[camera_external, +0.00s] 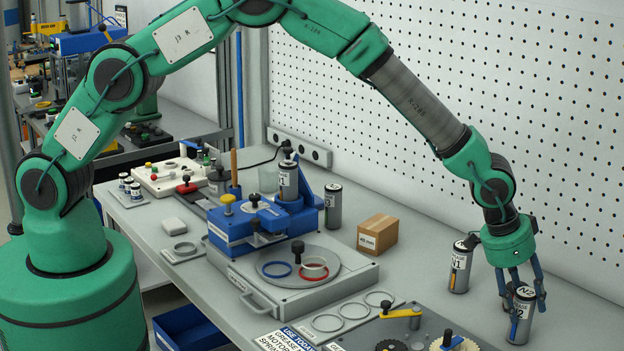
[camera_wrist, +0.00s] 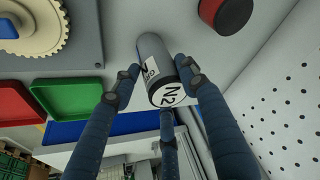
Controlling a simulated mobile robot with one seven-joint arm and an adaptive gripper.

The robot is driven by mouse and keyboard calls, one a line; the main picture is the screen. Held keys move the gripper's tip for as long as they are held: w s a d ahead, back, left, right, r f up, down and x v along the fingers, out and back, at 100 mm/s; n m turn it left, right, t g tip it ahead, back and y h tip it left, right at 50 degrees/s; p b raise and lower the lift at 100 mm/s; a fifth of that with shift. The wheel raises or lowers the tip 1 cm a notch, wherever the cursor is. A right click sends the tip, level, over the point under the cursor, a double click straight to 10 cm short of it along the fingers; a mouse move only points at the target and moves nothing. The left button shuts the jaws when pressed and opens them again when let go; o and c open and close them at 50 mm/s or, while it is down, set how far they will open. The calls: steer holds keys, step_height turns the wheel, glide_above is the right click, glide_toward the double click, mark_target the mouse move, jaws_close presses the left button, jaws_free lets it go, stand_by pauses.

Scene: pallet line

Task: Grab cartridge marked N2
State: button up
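The cartridge marked N2 (camera_external: 521,317) is a grey cylinder with a white labelled top, standing upright on the bench at the right. In the wrist view its N2 top (camera_wrist: 168,94) faces me. My gripper (camera_external: 523,300) is above it and its three dark blue fingers reach down around it. In the wrist view my gripper (camera_wrist: 157,88) has one finger on each side of the cartridge and a third by its near edge. A small gap shows at the left finger; contact at the others is hard to judge. The cartridge marked N1 (camera_external: 459,268) stands just to the left.
A cardboard box (camera_external: 377,233) and another cartridge (camera_external: 333,207) stand further back. A blue fixture on a grey base (camera_external: 318,279) is mid-bench. A plate with gears (camera_external: 400,333) lies to the left of N2. The pegboard wall (camera_external: 560,120) rises behind. A dark round object with red (camera_wrist: 226,14) is near.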

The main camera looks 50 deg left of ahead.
steer(key=c, duration=0.3)
steer(key=shift+r, duration=0.15)
step_height(320, 180, up, 10)
steer(key=shift+f+p, duration=0.1)
steer(key=shift+p, duration=0.25)
stand_by(0.7)
